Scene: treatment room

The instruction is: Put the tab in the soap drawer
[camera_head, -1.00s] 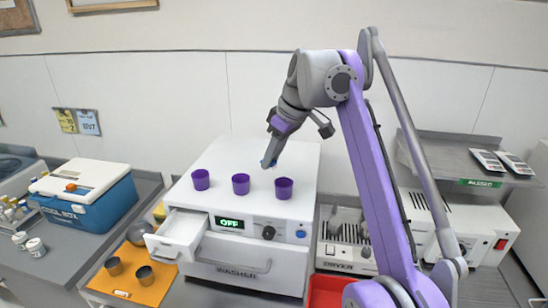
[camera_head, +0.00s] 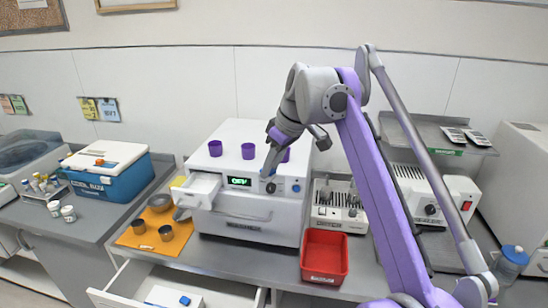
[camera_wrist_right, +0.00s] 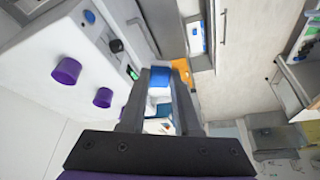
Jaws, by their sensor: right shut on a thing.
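My right gripper (camera_head: 266,176) is shut on the tab, a small blue-and-white block (camera_wrist_right: 159,80) seen between the fingertips in the wrist view. In the head view the gripper hangs in front of the washer's control panel, and the tab is hardly visible there. The white washer (camera_head: 250,207) stands on the counter. Its soap drawer (camera_head: 202,184) is pulled out at the upper left of the front, left of the fingertips. My left gripper is not in view.
Purple cups (camera_head: 248,150) stand on the washer top. An orange mat (camera_head: 176,247) with dark cups lies left of it. A red bin (camera_head: 324,256) stands front right. Below, an open counter drawer (camera_head: 130,277) holds a white box with a blue piece. A blue cooler (camera_head: 108,188) is at left.

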